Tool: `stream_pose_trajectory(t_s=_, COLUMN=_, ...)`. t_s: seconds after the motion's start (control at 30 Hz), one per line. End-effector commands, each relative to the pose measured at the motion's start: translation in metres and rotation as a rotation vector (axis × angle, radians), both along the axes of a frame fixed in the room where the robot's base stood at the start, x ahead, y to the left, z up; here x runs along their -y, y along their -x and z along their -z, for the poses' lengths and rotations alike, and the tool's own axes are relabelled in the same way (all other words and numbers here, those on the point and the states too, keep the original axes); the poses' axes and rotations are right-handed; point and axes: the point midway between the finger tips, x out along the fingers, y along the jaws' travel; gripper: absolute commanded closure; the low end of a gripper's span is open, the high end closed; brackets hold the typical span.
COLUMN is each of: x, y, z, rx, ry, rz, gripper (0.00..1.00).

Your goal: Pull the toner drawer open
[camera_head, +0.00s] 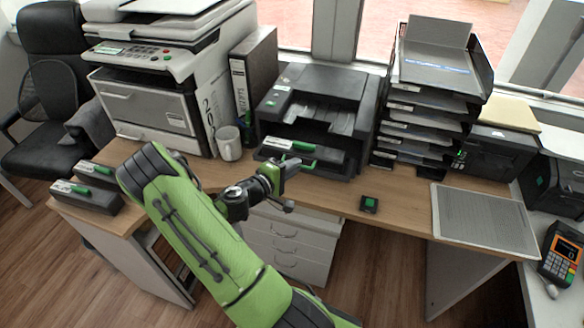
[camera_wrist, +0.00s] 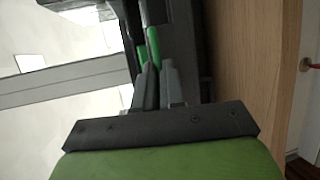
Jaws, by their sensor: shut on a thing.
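The black printer (camera_head: 318,88) stands at the middle of the desk. Its toner drawer (camera_head: 328,168) is low at the front and appears to stand out from the body. A dark cartridge-like piece with a white label and a green strip (camera_head: 303,145) shows on top of it. My gripper (camera_head: 292,164) is at the drawer's front, shut on its green handle (camera_head: 306,161). In the wrist view the fingers (camera_wrist: 159,82) close around the lower end of the green handle (camera_wrist: 153,45). The fingertips' exact contact is partly hidden.
A white mug (camera_head: 229,143) and a binder (camera_head: 254,82) stand left of the printer. A tray stack (camera_head: 425,118) stands close on its right. Two cartridges (camera_head: 86,198) lie at the left desk end. A small green-topped box (camera_head: 369,204) lies near the front edge.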

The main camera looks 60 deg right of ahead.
Motion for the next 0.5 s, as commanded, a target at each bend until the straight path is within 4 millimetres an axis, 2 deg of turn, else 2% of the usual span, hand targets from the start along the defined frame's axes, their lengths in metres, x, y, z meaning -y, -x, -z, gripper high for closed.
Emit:
stream_pose_trajectory(t_s=0.2, x=0.0, y=-0.0007, z=0.0, rx=0.002, ry=-0.001, rz=-0.002, gripper=1.0)
stream_pose_trajectory(t_s=0.23, x=-0.0001, y=-0.0006, z=0.0, rx=0.002, ry=-0.001, rz=-0.002, gripper=0.86)
stream_pose_trajectory(t_s=0.37, x=0.0001, y=-0.0005, z=-0.0002, rx=0.0, ry=0.0, rz=-0.001, gripper=0.66)
stream_pose_trajectory(t_s=0.5, x=0.0001, y=-0.0003, z=-0.0003, rx=0.0, ry=0.001, rz=-0.001, gripper=0.66)
